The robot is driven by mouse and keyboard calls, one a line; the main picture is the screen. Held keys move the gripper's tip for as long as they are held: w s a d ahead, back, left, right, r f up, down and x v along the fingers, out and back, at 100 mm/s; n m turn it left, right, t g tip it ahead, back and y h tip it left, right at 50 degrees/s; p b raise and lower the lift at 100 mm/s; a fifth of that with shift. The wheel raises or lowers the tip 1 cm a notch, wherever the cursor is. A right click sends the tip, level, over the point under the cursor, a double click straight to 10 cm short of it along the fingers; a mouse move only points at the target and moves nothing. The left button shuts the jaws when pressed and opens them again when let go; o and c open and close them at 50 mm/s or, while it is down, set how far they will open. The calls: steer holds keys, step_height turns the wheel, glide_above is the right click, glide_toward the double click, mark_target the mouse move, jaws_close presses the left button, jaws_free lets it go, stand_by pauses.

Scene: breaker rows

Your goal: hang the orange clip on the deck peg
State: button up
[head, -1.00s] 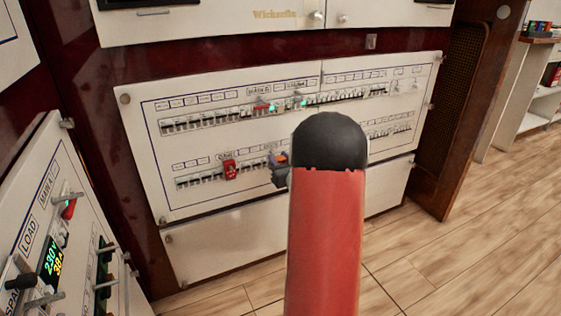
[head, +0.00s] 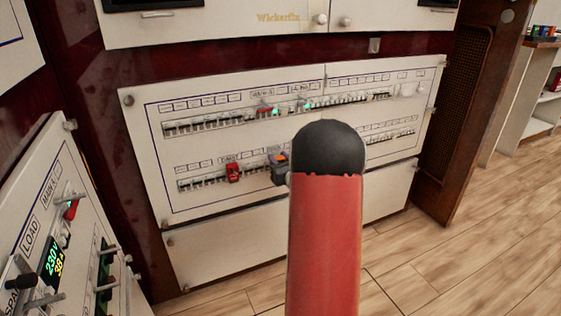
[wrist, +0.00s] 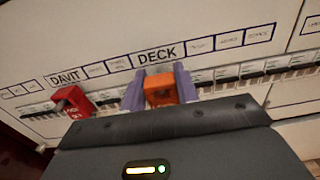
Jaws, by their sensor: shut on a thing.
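The orange clip (wrist: 160,90) is between the two purple-grey fingers of my gripper (wrist: 160,88), which is shut on it. It is in front of the lower breaker row, just under the DECK label (wrist: 157,55). In the head view, a bit of the clip (head: 283,157) shows above my gripper (head: 279,167), left of my red and black arm. The deck peg is hidden behind the clip and fingers. I cannot tell whether the clip touches the peg.
A red clip (wrist: 75,101) hangs under the DAVIT label; it also shows in the head view (head: 233,172). The white breaker panel (head: 240,205) has an upper row with a red clip and green lights. Another panel (head: 75,160) stands at left. Wooden floor (head: 470,235) is clear at right.

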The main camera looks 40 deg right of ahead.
steer(key=shift+w+d, duration=0.1)
steer(key=shift+w, duration=0.45)
steer(key=o, duration=1.1)
steer(key=v, duration=0.7)
steer(key=shift+s, duration=0.4)
